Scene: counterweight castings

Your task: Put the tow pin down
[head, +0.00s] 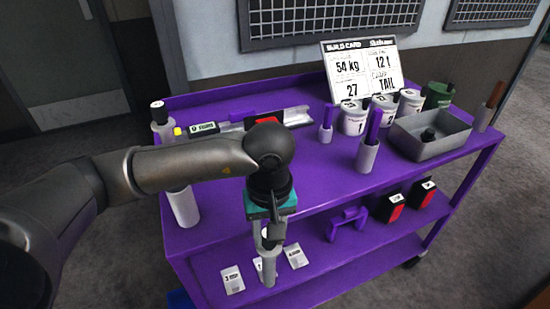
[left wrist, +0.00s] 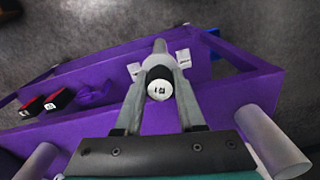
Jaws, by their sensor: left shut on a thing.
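My left gripper (head: 268,233) points down at the front edge of the purple cart and is shut on the tow pin (head: 268,268). The pin is a grey cylinder hanging upright below the fingers, in front of the lower shelf in the head view. In the left wrist view the pin's white labelled end with a black band (left wrist: 159,86) sits between the two fingers (left wrist: 160,105), and its grey shaft runs away from the camera. I cannot tell whether its far end touches the shelf. My right gripper is not in view.
The purple cart's top (head: 310,175) holds a grey metal tray (head: 430,135), several labelled white tubs (head: 354,118), a build card (head: 362,68) and grey holders (head: 367,156). The lower shelf (head: 325,262) has small white cards (head: 232,280), a purple handle (head: 347,222) and black-red blocks (head: 390,207).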

